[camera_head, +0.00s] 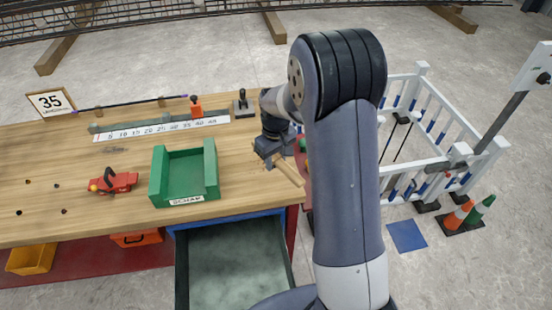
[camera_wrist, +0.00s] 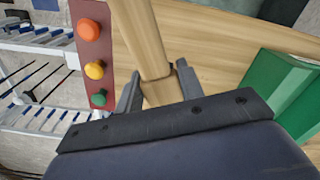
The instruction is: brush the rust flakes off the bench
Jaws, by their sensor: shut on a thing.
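The wooden bench (camera_head: 60,170) fills the left and middle of the head view. My gripper (camera_head: 273,148) is low over its right end and shut on a pale wooden brush handle (camera_head: 290,172). In the wrist view the handle (camera_wrist: 143,40) runs up between the two fingers of my gripper (camera_wrist: 158,88). The brush's bristles are not clear in either view. Rust flakes cannot be made out for sure; a small grey patch (camera_head: 115,150) lies left of the green tray, and small dark spots are at the far left of the bench.
A green tray (camera_head: 158,178) labelled scrap stands left of my gripper. A red tool (camera_head: 110,182) lies further left. A marked rule (camera_head: 165,128) runs along the back. An open drawer (camera_head: 235,262) juts from the front. White railings (camera_head: 400,90) stand to the right.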

